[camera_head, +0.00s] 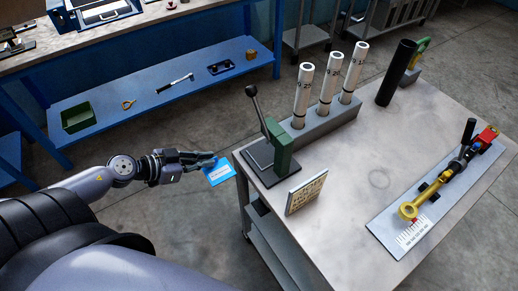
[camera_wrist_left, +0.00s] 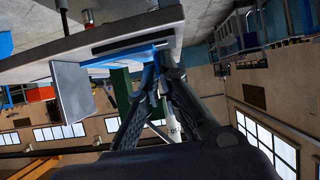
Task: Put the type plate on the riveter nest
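The type plate (camera_head: 219,172) is a small blue plate with a white label. My left gripper (camera_head: 208,160) is shut on its edge and holds it tilted, just off the left edge of the table. In the left wrist view the plate (camera_wrist_left: 122,58) shows nearly edge-on at the fingertips (camera_wrist_left: 160,62). The riveter (camera_head: 281,148) is a green press with a dark lever and a dark base (camera_head: 262,170) at the table's left corner. The plate is to the left of this base and apart from it in the head view. The nest's details are too small to tell. My right gripper is not in view.
On the table (camera_head: 350,230) a beige marked board (camera_head: 306,192) stands in front of the riveter. A grey rack (camera_head: 318,127) with three white tubes and a black tube (camera_head: 396,73) stand behind. A grey plate (camera_head: 385,232) carries a yellow tool at right. The table's middle is clear.

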